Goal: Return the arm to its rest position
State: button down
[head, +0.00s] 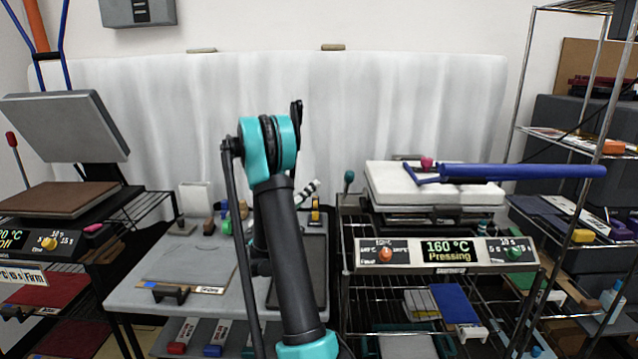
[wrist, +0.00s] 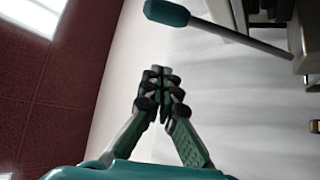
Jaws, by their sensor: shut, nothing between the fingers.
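My gripper (wrist: 160,78) shows in the wrist view with its two fingers meeting at the tips. It is shut and empty, with a plain white sheet behind it. In the head view my teal and black arm rises in the middle, bent at a teal joint. The gripper itself is mostly hidden behind the arm there. A striped black and white piece shows just right of the arm, but I cannot tell what it is.
A heat press (head: 440,185) at the right is closed, its display (head: 448,251) reading 160 °C Pressing, its blue handle (head: 520,172) reaching right. Another press (head: 65,130) stands open at the left. A grey table (head: 130,295) lies between. A wire shelf stands far right.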

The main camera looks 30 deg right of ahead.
dwell(0.6)
jog(key=s+a+f+n+y, duration=0.3)
jog(key=s+a+f+y, duration=0.1)
jog(key=s+f+y, duration=0.75)
jog(key=s+a+f+n+y, duration=0.1)
jog(key=s+a+f+y, duration=0.2)
jog(key=a, duration=0.5)
jog(key=s+a+f+n+t+y, duration=0.1)
jog(key=s+a+f+y, duration=0.3)
jog(key=a, duration=0.4)
jog(key=s+a+f+n+t+y, duration=0.1)
jog(key=s+a+f+y, duration=0.2)
jog(key=s+a+y, duration=0.3)
jog(key=s+a, duration=0.1)
jog(key=a, duration=0.2)
jog(key=shift+f, duration=0.3)
